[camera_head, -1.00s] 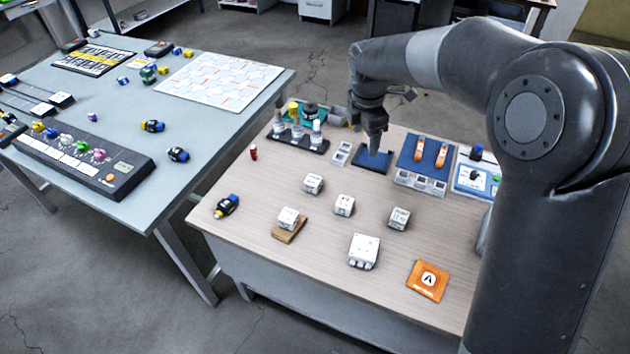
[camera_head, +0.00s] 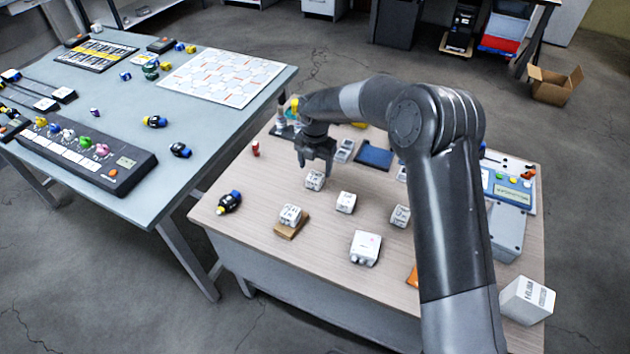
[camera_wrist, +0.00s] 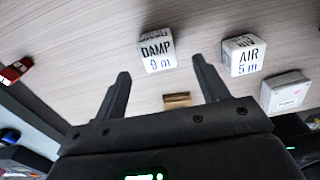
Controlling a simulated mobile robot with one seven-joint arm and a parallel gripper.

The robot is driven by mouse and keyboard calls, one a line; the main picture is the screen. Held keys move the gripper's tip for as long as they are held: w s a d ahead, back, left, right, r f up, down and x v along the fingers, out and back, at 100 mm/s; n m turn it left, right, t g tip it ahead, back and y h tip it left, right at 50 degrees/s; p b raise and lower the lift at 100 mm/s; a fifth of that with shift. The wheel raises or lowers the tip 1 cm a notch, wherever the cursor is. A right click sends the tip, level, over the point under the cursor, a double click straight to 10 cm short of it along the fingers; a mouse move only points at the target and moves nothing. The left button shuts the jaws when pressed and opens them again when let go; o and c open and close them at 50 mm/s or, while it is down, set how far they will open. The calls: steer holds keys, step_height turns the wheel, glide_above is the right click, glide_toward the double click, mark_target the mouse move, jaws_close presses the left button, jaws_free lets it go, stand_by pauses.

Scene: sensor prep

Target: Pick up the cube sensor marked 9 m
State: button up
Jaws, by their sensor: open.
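The cube marked DAMP 9 m (camera_wrist: 157,50) is white with black print and sits on the wood table, centred ahead of my fingertips in the wrist view. It appears to be the cube (camera_head: 314,181) just under my gripper in the head view. My gripper (camera_head: 316,167) is open and empty; in the wrist view its two fingers (camera_wrist: 161,67) point toward the cube, one on each side. I cannot tell the exact gap between fingertips and cube.
A white cube marked AIR 5 m (camera_wrist: 243,55) stands close on the right. More cubes stand nearby, one (camera_head: 290,214) on a brown pad (camera_head: 287,232). A white box (camera_head: 365,247) sits nearer the front. A small red item (camera_wrist: 15,70) lies left, with clear wood between.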

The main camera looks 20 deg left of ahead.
mark_target(314, 178)
steer(key=f, duration=0.6)
steer(key=shift+s+a, duration=0.1)
steer(key=shift+s, duration=0.15)
steer(key=c, duration=1.1)
